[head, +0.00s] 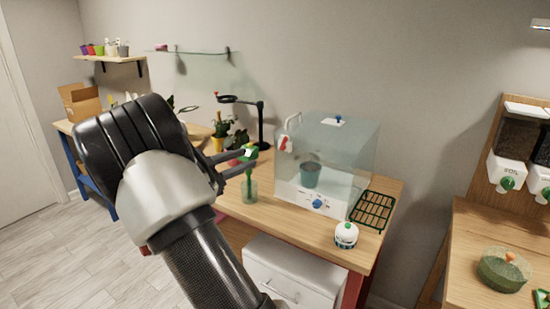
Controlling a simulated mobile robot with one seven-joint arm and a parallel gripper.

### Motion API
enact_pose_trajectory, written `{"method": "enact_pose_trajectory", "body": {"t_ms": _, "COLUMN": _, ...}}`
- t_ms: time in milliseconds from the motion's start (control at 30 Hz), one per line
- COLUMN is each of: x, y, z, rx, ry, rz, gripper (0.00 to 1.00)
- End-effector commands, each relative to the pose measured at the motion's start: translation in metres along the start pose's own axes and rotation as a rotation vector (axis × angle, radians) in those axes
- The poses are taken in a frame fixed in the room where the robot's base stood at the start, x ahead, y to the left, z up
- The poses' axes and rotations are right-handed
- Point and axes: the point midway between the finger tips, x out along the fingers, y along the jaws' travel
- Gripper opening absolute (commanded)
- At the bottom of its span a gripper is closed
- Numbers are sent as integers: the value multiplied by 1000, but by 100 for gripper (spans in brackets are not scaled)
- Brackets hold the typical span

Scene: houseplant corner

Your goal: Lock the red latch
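The red latch (285,144) is a small piece on the left front edge of a clear glass case (330,150), below a white handle (292,121). The latch is too small to tell whether it is locked. My gripper (250,161) is left of the case, its fingers pointing right towards it. The two fingers are apart, with a gap between them, and the gripper looks open. It appears clear of the latch. Part of a green item (249,182) standing in a clear glass shows behind and below the fingers.
A dark pot (311,174) is inside the case, whose white base has a blue knob (317,204). A white round timer-like object (346,235) and a green rack (373,210) are on the wooden table (290,225). A black stand (260,125) and plants are behind.

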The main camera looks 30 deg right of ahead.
Motion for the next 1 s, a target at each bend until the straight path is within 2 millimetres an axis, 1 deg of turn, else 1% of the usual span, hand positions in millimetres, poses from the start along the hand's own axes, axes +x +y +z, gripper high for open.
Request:
{"method": "enact_pose_trajectory", "body": {"t_ms": 33, "x": -7, "y": -3, "z": 3, "rx": -31, "ry": 25, "rz": -11, "gripper": 29}}
{"method": "enact_pose_trajectory", "body": {"t_ms": 100, "x": -11, "y": -6, "z": 1, "rx": -58, "ry": 48, "rz": -17, "gripper": 29}}
{"method": "enact_pose_trajectory", "body": {"t_ms": 167, "x": -9, "y": -7, "z": 0, "rx": -66, "ry": 56, "rz": -17, "gripper": 29}}
{"method": "enact_pose_trajectory", "body": {"t_ms": 267, "x": 1, "y": -7, "z": -2, "rx": -66, "ry": 56, "rz": -15, "gripper": 29}}
{"method": "enact_pose_trajectory", "body": {"t_ms": 367, "x": 19, "y": -7, "z": -2, "rx": -66, "ry": 56, "rz": -15, "gripper": 29}}
{"method": "enact_pose_trajectory", "body": {"t_ms": 800, "x": 115, "y": -8, "z": -7, "rx": -64, "ry": 55, "rz": -14, "gripper": 29}}
{"method": "enact_pose_trajectory", "body": {"t_ms": 900, "x": 133, "y": -9, "z": -8, "rx": -64, "ry": 54, "rz": -15, "gripper": 29}}
{"method": "enact_pose_trajectory", "body": {"t_ms": 1000, "x": 146, "y": -9, "z": -9, "rx": -64, "ry": 54, "rz": -15, "gripper": 29}}
